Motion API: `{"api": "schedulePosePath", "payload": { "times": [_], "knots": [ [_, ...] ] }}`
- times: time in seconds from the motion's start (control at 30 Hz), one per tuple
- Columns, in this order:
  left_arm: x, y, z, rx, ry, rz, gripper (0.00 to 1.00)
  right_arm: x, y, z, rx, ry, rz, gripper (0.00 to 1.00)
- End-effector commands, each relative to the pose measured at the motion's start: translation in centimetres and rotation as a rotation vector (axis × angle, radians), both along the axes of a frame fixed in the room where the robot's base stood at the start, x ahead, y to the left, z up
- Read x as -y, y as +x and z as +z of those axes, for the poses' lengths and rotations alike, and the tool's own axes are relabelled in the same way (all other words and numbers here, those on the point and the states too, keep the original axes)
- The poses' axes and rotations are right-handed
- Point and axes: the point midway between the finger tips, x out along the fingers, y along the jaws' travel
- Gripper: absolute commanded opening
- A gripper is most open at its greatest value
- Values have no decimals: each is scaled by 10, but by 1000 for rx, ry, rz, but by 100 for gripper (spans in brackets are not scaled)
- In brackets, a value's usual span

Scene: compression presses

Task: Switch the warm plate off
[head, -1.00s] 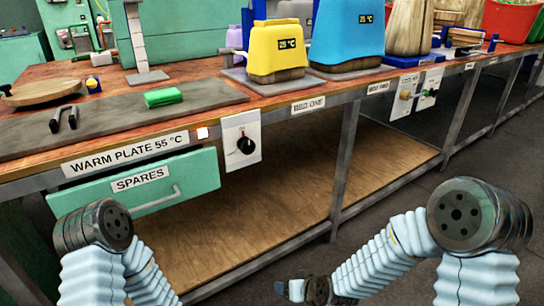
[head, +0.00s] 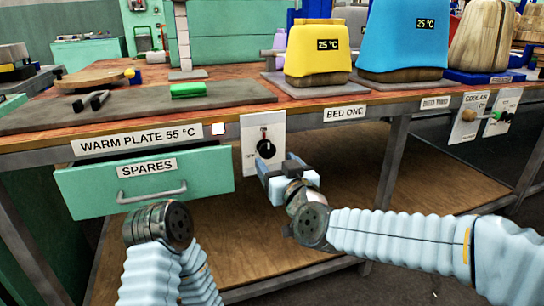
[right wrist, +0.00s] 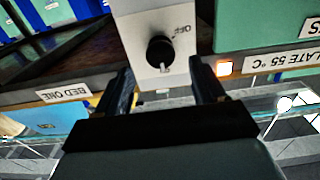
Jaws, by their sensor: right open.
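A black knob (head: 265,148) sits on a white panel (head: 249,131) on the table's front, right of the "WARM PLATE 55 °C" label (head: 136,141). In the right wrist view, the knob (right wrist: 160,52) has its pale mark pointing down, away from the word OFF at its upper right. My right gripper (head: 279,166) is open and empty, just in front of and below the knob. Its two fingers stand either side of the knob in the wrist view, apart from it. My left gripper is out of view.
The green "SPARES" drawer (head: 145,180) with its handle is left of the panel. A dark plate (head: 60,117) on the table carries a green block (head: 189,90). A cool-air panel (head: 469,118) is farther right.

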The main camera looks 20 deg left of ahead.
Motion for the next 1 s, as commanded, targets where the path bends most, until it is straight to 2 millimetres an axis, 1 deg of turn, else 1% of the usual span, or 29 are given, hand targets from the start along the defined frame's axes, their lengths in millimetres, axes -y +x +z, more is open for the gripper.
{"api": "schedulePosePath", "payload": {
  "times": [0.03, 0.1, 0.23, 0.4, 0.6, 0.63, 0.9, 1.0],
  "knots": [
    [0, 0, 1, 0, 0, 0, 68, -6, 9, 0, -1, 0, 0, 69],
    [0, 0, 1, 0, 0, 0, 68, -13, 19, -1, -2, 1, 0, 69],
    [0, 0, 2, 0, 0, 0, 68, -21, 31, 0, -1, 0, 0, 69],
    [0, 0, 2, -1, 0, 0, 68, -25, 38, -1, -2, -1, 0, 69],
    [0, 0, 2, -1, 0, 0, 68, -25, 38, -1, -2, -1, 0, 69],
    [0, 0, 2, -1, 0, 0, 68, -25, 38, -1, -2, -1, 0, 68],
    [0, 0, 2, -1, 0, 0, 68, -25, 37, -1, -1, 0, 0, 26],
    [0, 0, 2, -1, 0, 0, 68, -25, 37, -1, -1, 0, 0, 14]
  ]
}}
